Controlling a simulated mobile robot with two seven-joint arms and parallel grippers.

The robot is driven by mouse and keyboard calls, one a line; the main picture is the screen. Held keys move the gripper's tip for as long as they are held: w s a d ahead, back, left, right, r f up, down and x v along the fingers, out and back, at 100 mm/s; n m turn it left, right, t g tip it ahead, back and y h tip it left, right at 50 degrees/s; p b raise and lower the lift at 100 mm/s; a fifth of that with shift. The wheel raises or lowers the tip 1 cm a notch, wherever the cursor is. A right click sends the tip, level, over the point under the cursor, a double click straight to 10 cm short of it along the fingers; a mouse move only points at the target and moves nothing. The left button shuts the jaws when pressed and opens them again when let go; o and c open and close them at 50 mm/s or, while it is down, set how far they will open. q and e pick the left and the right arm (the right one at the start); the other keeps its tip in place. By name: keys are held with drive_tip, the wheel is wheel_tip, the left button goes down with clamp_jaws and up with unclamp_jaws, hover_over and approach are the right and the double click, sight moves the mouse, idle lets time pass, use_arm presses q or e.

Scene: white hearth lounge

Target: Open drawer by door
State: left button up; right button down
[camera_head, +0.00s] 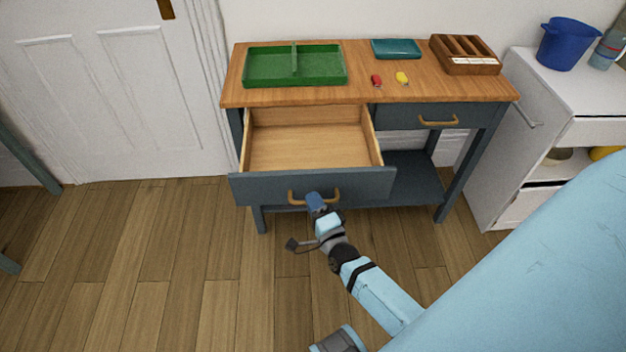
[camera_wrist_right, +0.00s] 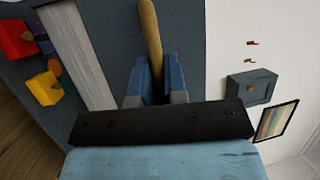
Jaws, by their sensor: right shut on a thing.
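The drawer by the door (camera_head: 315,185) is the left one in a blue-grey table with a wooden top. It is pulled well out, and its wooden inside (camera_head: 305,147) looks empty. Its brass handle (camera_head: 300,197) is on the front panel. My right gripper (camera_head: 315,203) is at the right part of this handle, shut on it. In the right wrist view the handle (camera_wrist_right: 150,40) runs between the blue fingers (camera_wrist_right: 153,85). My left gripper is not in the head view.
On the tabletop (camera_head: 340,97) are a green divided tray (camera_head: 265,68), a teal tray (camera_head: 396,48), a wooden organiser (camera_head: 465,53), and red (camera_head: 376,80) and yellow (camera_head: 402,78) small items. The right drawer (camera_head: 400,116) is shut. A white door (camera_head: 100,100) stands left; a white cabinet (camera_head: 495,140) stands right.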

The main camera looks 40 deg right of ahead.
drive_tip(key=shift+s+a+f, duration=0.15)
drive_tip(key=c, duration=1.5)
unclamp_jaws()
drive_tip(key=o, duration=0.3)
drive_tip(key=shift+s, duration=0.15)
drive_tip(key=v, duration=0.7)
drive_tip(key=shift+s, duration=0.2)
